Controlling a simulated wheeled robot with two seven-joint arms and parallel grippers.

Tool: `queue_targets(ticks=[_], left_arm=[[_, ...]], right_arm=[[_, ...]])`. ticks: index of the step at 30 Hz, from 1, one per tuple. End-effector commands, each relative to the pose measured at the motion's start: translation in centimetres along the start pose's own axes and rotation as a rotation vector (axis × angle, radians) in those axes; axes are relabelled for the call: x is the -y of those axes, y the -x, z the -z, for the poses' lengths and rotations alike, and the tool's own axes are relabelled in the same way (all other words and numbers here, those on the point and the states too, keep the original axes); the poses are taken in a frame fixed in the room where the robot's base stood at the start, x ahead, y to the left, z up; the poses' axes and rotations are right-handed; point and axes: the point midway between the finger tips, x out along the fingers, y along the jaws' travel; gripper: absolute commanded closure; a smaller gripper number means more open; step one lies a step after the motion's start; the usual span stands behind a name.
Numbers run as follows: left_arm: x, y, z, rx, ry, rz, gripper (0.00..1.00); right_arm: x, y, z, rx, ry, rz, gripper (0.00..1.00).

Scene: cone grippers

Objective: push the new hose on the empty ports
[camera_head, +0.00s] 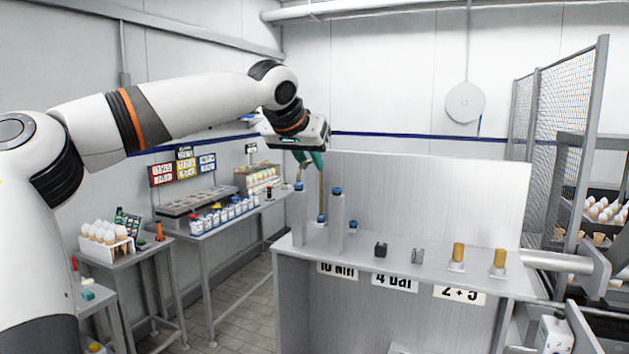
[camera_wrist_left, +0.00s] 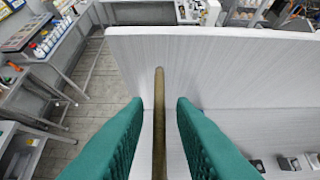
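My left gripper (camera_head: 312,160) has green fingers and hangs above the left end of the grey bench. In the left wrist view its fingers (camera_wrist_left: 160,105) stand apart, with a thin tan hose (camera_wrist_left: 159,120) between them and a visible gap on each side. In the head view the hose (camera_head: 321,192) runs down from the fingers toward a low blue-topped port (camera_head: 321,218); I cannot tell whether it is seated there. Another low blue port (camera_head: 353,225) is beside the right post. My right gripper is out of view.
The bench (camera_head: 400,268) also bears a black block (camera_head: 381,249), a grey clip (camera_head: 418,255) and two brass cylinders (camera_head: 459,252) at the right. An upright panel (camera_head: 440,195) closes its back. Side tables with bottles (camera_head: 225,212) and eggs (camera_head: 105,233) stand left.

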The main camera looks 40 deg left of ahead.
Motion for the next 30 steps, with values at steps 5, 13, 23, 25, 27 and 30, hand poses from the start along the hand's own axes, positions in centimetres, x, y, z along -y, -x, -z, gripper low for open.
queue_targets(ticks=[5,13,23,25,27,30], left_arm=[[0.0,0.0,0.0,0.0,0.0,0.0,1.0],[0.0,0.3,-0.3,0.001,0.0,0.0,1.0],[0.0,1.2,-1.3,0.001,0.001,-0.001,1.0],[0.0,1.4,-1.5,0.001,0.001,-0.001,1.0],[0.0,1.6,-1.7,0.001,0.0,0.0,1.0],[0.0,1.9,-2.0,0.001,0.0,0.0,1.0]], right_arm=[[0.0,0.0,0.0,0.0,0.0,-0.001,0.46],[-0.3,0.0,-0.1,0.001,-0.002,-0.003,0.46],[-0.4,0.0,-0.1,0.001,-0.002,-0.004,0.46],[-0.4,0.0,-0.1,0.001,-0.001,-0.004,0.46],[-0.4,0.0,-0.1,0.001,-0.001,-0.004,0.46],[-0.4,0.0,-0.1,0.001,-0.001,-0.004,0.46]])
